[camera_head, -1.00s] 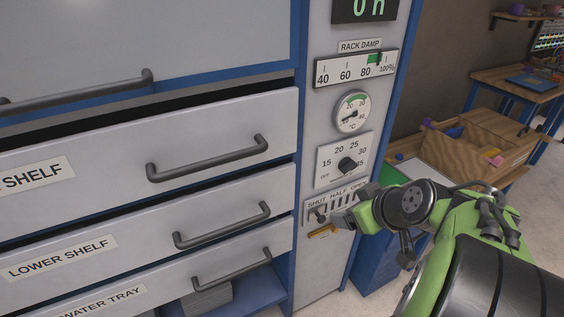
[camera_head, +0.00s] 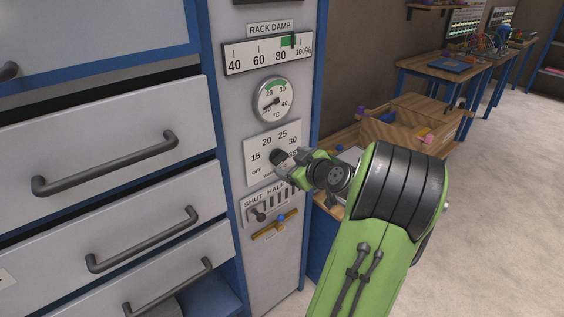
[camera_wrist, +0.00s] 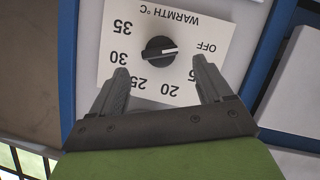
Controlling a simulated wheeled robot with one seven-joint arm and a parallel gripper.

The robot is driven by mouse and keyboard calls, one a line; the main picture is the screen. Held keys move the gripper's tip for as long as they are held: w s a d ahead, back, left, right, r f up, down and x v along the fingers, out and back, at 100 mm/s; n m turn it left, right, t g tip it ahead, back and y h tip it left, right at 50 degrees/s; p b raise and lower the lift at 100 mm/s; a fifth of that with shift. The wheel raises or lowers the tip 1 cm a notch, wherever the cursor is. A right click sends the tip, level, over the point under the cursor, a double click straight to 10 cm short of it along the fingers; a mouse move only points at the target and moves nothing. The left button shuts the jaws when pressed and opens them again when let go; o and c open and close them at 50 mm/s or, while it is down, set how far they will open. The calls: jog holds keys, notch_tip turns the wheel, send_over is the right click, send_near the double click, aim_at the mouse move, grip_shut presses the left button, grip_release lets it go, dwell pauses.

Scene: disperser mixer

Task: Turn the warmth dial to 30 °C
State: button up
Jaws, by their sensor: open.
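The warmth dial is a round black knob (camera_wrist: 160,50) on a white scale plate (camera_wrist: 182,22), upside down in the wrist view. Its white pointer line points right, toward OFF. The 30 mark lies on the opposite side, to the left. My gripper (camera_wrist: 161,66) is open, with one finger on each side of the knob's lower edge in the picture and nothing between them. In the head view the knob (camera_head: 277,156) shows just left of my gripper (camera_head: 288,166), which hides part of the plate's right side.
A round temperature gauge (camera_head: 272,100) sits above the dial, and a RACK DAMP scale (camera_head: 266,55) above that. Drawers with bar handles (camera_head: 110,163) stand at left. Open floor is at right.

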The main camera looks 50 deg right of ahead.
aim_at(282, 159)
jog(key=x, duration=0.5)
jog(key=shift+w, duration=0.1)
jog(key=shift+c, duration=0.3)
jog(key=c, duration=1)
